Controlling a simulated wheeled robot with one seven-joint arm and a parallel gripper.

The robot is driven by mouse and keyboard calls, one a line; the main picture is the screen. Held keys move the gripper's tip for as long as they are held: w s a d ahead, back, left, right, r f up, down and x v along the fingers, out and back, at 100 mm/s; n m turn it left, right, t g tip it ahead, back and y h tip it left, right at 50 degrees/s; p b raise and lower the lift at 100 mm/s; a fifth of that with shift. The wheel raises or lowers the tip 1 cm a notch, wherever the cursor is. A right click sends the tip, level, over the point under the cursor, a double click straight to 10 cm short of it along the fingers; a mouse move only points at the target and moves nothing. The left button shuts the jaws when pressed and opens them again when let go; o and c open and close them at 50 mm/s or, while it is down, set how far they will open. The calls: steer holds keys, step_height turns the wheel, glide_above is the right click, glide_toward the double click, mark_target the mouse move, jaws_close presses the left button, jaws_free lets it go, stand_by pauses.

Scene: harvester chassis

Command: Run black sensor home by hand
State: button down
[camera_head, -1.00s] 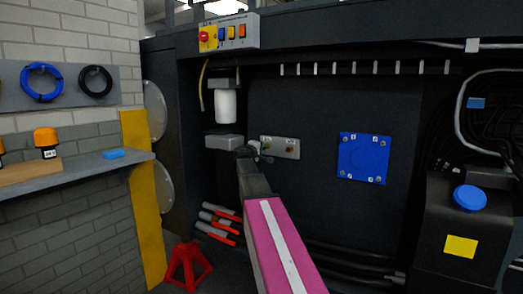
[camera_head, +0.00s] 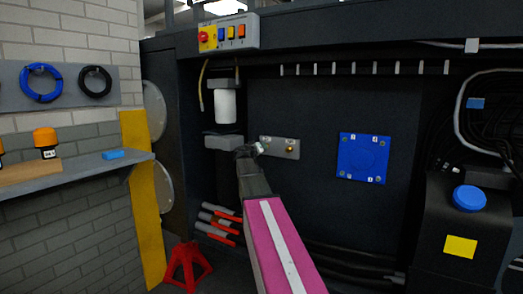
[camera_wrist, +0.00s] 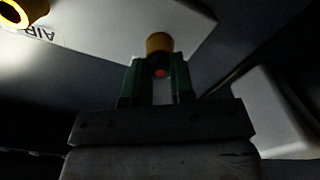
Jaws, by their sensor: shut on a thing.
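My gripper (camera_wrist: 160,72) is shut on a small dark piece with a red end (camera_wrist: 160,71), which I take to be the black sensor. The green fingers hold it on both sides, and most of its body is hidden. A brass-yellow fitting (camera_wrist: 158,42) on the pale port plate (camera_wrist: 95,30) lies right at the fingertips, in line with the piece. I cannot tell whether they touch or how far one is inside the other. In the head view my gripper (camera_head: 255,149) is at the left end of this plate (camera_head: 278,141); the held piece is not clear there.
A second brass fitting (camera_wrist: 20,12) marked AIR sits on the plate. A white canister (camera_head: 225,106) and a grey block (camera_head: 223,142) are close left of my gripper. A blue plate (camera_head: 363,158) is to the right. Red-tipped rods (camera_head: 218,224) and a red stand (camera_head: 187,268) are below.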

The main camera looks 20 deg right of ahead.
steer(key=m, duration=1.3)
steer(key=c, duration=0.9)
jaws_free()
steer(key=shift+v, duration=2.4)
steer(key=shift+s, duration=0.1)
